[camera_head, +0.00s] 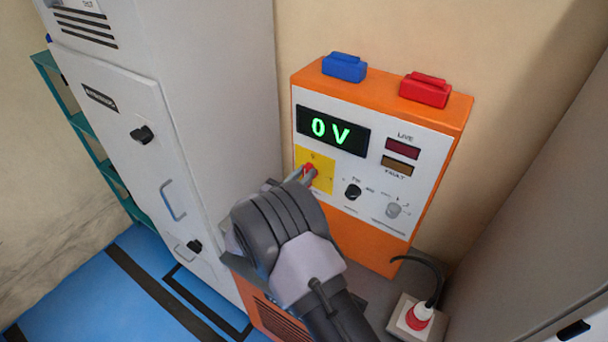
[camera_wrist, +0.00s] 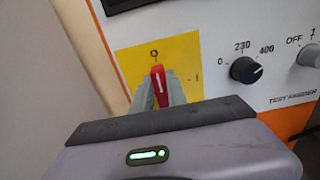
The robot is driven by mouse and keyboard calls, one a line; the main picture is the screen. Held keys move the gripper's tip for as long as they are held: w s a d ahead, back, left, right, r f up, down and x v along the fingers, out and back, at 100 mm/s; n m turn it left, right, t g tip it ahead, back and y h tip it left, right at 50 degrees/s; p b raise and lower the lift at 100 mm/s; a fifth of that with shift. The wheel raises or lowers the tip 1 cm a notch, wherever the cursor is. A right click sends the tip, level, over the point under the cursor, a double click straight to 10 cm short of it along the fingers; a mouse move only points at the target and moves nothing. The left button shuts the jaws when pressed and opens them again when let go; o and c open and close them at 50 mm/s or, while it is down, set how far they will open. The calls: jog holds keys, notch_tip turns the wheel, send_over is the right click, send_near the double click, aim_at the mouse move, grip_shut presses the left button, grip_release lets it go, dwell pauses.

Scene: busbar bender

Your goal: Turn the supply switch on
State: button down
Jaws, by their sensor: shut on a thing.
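The supply switch is a red rotary handle (camera_wrist: 158,84) on a yellow plate (camera_wrist: 187,60) on the front of an orange test feeder box. In the wrist view the handle's white line points up to the "0" mark; an "I" mark is to the right. In the head view the red handle (camera_head: 308,168) shows at the fingertips. My gripper (camera_head: 303,176) is shut on the handle, one finger on each side. It also shows in the wrist view (camera_wrist: 158,92). The lower part of the handle is hidden by the fingers.
The display (camera_head: 333,131) reads 0 V. The LIVE lamp (camera_head: 403,149) and FAULT lamp (camera_head: 397,166) look dark. A black knob (camera_wrist: 245,70) and a grey knob (camera_wrist: 309,56) sit right of the switch. A grey cabinet (camera_head: 215,120) stands close on the left.

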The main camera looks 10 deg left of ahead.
jog(key=shift+f, duration=0.1)
jog(key=m+b, duration=0.5)
jog(key=b, duration=0.3)
jog(key=d+f+m+b, duration=0.1)
jog(key=m+b, duration=0.4)
jog(key=b, duration=0.4)
jog(key=d+f+m+b, duration=0.1)
jog(key=m+b, duration=0.4)
jog(key=b, duration=0.3)
jog(key=shift+s+f, duration=0.1)
jog(key=shift+s, duration=0.25)
jog(key=m+b, duration=0.2)
jog(key=b, duration=0.2)
jog(key=shift+m, duration=0.3)
jog(key=shift+b, duration=0.5)
jog(key=c, duration=1.3)
grip_release()
